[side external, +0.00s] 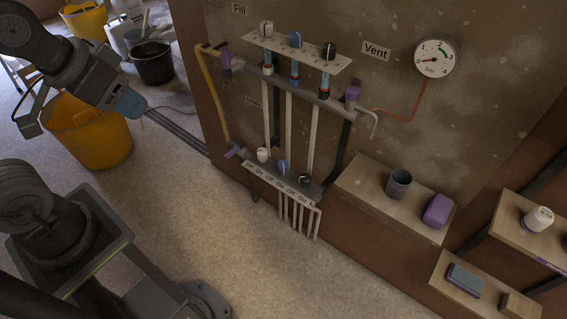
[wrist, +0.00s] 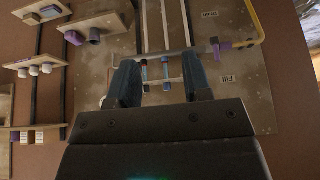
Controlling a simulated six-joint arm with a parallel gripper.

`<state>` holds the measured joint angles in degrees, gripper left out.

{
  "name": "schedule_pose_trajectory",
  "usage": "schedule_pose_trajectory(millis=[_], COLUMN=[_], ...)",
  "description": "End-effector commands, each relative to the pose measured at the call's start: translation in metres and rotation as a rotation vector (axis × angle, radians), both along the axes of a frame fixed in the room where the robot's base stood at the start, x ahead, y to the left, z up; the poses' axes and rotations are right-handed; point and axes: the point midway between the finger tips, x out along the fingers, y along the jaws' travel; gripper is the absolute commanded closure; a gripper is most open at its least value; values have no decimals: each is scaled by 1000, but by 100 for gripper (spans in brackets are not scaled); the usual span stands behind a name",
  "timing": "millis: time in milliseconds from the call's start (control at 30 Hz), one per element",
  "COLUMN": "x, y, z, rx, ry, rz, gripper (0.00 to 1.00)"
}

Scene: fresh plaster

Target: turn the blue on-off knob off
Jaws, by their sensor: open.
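The blue on-off knob (side external: 283,167) is the middle of three knobs on the lower sloped strip (side external: 270,180) marked Off and On, in the side external view. A white knob (side external: 263,154) is left of it and a black one (side external: 305,180) right of it. Its pointer is too small to read. My gripper (side external: 127,103) is at the upper left, well away from the panel, with nothing held. In the wrist view my gripper's two dark blue fingers (wrist: 160,83) are spread apart. I cannot make out the on-off knobs there.
Another blue knob (side external: 295,40) stands on the upper strip between a white and a black one. A yellow hose (side external: 209,95) and purple-handled valves flank the tubes. A gauge (side external: 436,58) is upper right. Shelves hold a cup (side external: 398,183) and purple block (side external: 438,211). Floor before the panel is clear.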

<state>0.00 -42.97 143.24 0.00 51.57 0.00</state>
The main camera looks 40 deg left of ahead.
Motion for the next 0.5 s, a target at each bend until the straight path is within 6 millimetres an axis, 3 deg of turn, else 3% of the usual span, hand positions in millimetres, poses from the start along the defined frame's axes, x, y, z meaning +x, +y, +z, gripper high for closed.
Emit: schedule_pose_trajectory(millis=[167, 267, 500], x=[7, 25, 105], y=[0, -1, -5], z=[2, 5, 1], rx=[-9, -32, -121], ry=[10, 36, 126], rz=[15, 55, 234], gripper=[39, 35, 35])
